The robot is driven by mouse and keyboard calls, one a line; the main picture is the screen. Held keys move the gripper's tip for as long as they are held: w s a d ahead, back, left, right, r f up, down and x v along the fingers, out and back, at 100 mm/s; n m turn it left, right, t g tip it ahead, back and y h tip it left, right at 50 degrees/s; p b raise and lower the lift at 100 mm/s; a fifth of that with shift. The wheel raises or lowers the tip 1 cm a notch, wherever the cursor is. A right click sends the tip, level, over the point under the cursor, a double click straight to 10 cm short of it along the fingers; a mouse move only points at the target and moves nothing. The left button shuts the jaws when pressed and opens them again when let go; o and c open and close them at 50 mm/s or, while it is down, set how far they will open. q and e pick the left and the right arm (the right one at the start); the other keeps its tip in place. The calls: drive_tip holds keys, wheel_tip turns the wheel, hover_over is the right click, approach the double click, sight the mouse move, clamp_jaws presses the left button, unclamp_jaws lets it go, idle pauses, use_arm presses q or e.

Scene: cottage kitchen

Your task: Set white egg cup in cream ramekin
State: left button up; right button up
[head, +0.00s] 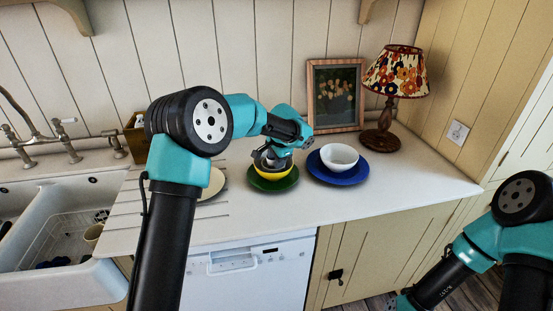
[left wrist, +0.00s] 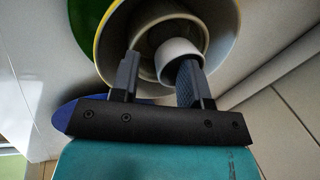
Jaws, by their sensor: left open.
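The white egg cup (left wrist: 178,52) shows in the left wrist view between the fingers of my left gripper (left wrist: 158,78), overlapping the right finger. It appears to sit tilted inside the cream ramekin (left wrist: 143,45); its base is hidden. The ramekin is inside a yellow-rimmed bowl (left wrist: 227,50). My left gripper is open. In the head view, this gripper (head: 270,158) is down at the yellow bowl (head: 272,174) and hides the cup and ramekin.
The yellow bowl stands on a green plate (head: 273,186). To its right, a white bowl (head: 339,158) sits on a blue plate (head: 345,178). A lamp (head: 396,80) and picture frame (head: 335,95) stand behind. A sink (head: 60,235) is at left. The counter's right front is clear.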

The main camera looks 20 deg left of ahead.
use_arm(q)
drive_tip(key=shift+r, duration=0.45)
drive_tip(key=v, duration=1.2)
drive_tip(key=shift+f, duration=0.1)
